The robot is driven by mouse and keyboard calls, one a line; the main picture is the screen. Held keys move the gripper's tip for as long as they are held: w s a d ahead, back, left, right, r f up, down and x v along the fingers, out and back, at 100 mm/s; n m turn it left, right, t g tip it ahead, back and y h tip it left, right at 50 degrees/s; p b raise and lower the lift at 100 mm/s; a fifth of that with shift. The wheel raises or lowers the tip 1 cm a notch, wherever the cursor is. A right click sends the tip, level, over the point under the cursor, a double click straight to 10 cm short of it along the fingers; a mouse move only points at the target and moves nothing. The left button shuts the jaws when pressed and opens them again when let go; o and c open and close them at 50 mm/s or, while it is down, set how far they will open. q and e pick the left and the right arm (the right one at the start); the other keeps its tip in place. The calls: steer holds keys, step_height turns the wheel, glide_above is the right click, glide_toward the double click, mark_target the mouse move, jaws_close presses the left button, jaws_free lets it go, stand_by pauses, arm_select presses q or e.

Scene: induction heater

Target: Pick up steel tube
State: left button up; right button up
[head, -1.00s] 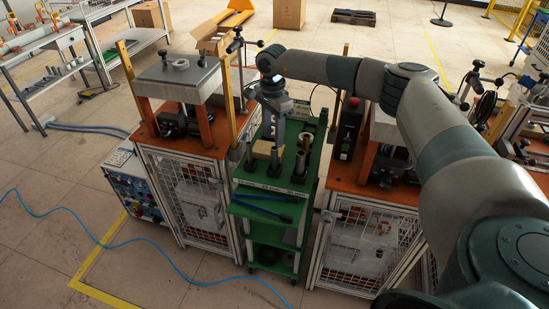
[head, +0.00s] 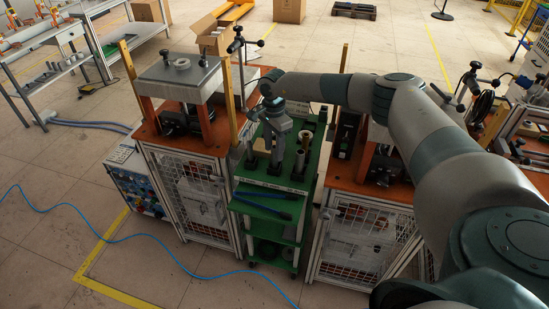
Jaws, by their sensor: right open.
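Several upright steel tubes stand on the green cart (head: 262,188) between the two orange-topped stations. One steel tube (head: 300,164) stands near the front right of the cart top. A wider hollow tube (head: 306,141) stands behind it. My right gripper (head: 274,158) points down over the cart top, left of these two tubes. It is open. Its fingertips are small and dark against the posts there, so I cannot tell whether a tube is between them. My left gripper is not in view.
A press (head: 180,78) with a ring on its plate stands left of the cart. My right arm passes over the right-hand station. A blue hose (head: 120,243) crosses the floor.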

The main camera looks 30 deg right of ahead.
mark_target(274, 155)
step_height(274, 155, down, 3)
steer(key=shift+s+r+p, duration=0.1)
steer(key=shift+p, duration=0.6)
steer(key=shift+f, duration=0.45)
jaws_close()
